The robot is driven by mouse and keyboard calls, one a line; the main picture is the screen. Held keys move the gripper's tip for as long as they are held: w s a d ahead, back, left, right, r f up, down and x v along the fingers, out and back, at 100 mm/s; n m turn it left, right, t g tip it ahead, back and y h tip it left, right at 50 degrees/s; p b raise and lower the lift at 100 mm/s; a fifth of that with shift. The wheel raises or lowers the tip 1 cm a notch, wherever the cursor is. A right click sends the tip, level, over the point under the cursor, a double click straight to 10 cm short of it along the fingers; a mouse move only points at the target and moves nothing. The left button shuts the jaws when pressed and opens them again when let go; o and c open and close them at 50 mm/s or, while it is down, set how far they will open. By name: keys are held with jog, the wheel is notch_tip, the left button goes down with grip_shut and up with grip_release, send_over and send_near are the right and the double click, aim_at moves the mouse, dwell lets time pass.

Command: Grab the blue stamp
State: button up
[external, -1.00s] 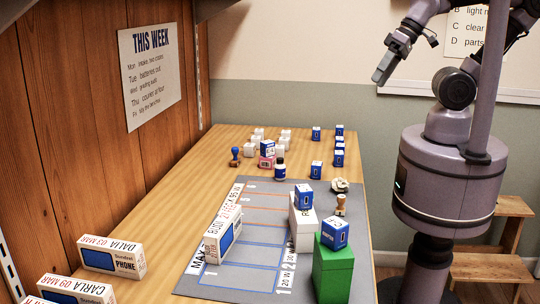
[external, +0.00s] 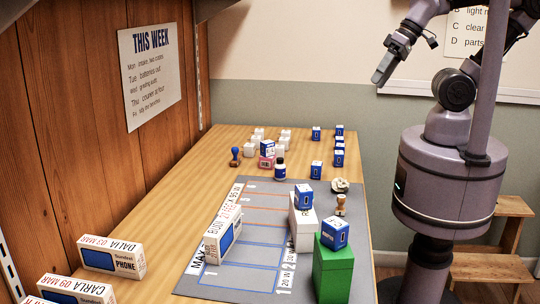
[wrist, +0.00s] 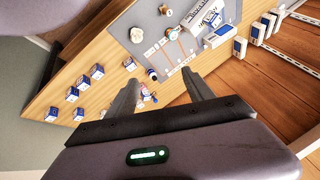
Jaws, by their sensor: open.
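The blue stamp (external: 235,156) stands upright on the wooden table in the external view, at the left far part, with a blue knob handle and a dark base. It is left of the pink box (external: 267,161) and the ink bottle (external: 280,172). My gripper (external: 382,75) is raised high to the right of the table, far from the stamp. In the wrist view my gripper (wrist: 159,84) has its two fingers spread apart with nothing held. I cannot make out the blue stamp surely in the wrist view; the gripper body hides part of the table.
A grey mat (external: 270,205) carries white boxes, a green box (external: 333,272) and a wooden-handled stamp (external: 341,204). Several blue-and-white boxes (external: 316,134) stand along the table's right side. White blocks (external: 252,147) stand behind the blue stamp. The wood-panelled wall (external: 85,130) borders the table's left.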

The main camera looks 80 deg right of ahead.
jog(key=c, duration=0.5)
jog(key=shift+d, duration=0.1)
